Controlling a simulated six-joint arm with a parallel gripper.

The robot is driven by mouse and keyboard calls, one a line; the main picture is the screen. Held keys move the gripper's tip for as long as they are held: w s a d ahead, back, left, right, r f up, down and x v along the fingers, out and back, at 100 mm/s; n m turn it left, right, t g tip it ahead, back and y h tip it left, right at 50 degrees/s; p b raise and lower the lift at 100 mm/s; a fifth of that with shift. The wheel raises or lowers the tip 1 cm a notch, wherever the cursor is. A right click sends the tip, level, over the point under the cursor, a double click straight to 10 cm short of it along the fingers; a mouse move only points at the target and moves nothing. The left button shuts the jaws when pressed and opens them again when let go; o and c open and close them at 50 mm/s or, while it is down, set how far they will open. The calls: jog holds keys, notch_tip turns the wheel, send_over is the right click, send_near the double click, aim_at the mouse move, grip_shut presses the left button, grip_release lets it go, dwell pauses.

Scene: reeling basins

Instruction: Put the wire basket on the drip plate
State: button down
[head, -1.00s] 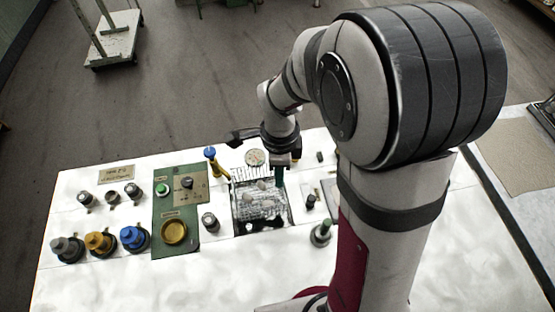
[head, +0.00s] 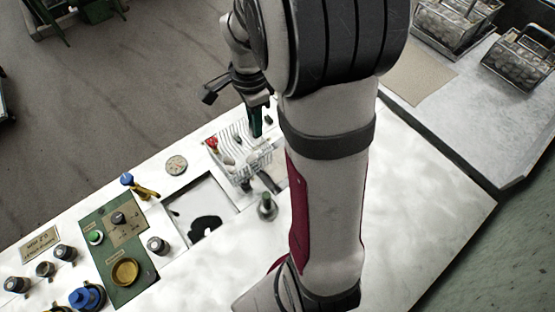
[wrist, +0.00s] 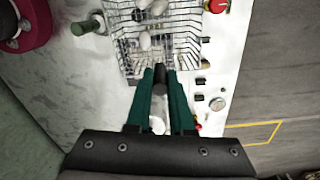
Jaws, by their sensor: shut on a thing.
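The wire basket (head: 240,158) is a pale wire-mesh box with several whitish lumps in it. My gripper (head: 257,124) has green fingers closed at the basket's edge and holds it over the right part of the white counter. In the wrist view the fingers of my gripper (wrist: 162,80) meet at the near rim of the basket (wrist: 185,22). I cannot tell how high the basket hangs. A flat tan plate (head: 420,80) on the grey table at the upper right looks like the drip plate; its visible surface is bare.
A square basin opening (head: 178,208) with a dark patch inside lies left of the basket. A green-topped knob (head: 267,207) stands near the basket. Knobs and a green panel (head: 104,240) fill the left. Two loaded baskets (head: 447,25) (head: 518,60) stand on the grey table (head: 490,120).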

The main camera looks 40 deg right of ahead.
jog(key=s+d+r, duration=0.3)
jog(key=d, duration=0.6)
notch_tip(320, 180, down, 10)
jog(key=shift+s, duration=0.2)
jog(key=shift+f, duration=0.2)
jog(key=c, duration=0.8)
grip_release()
notch_tip(320, 180, up, 12)
jog(key=shift+r, duration=0.2)
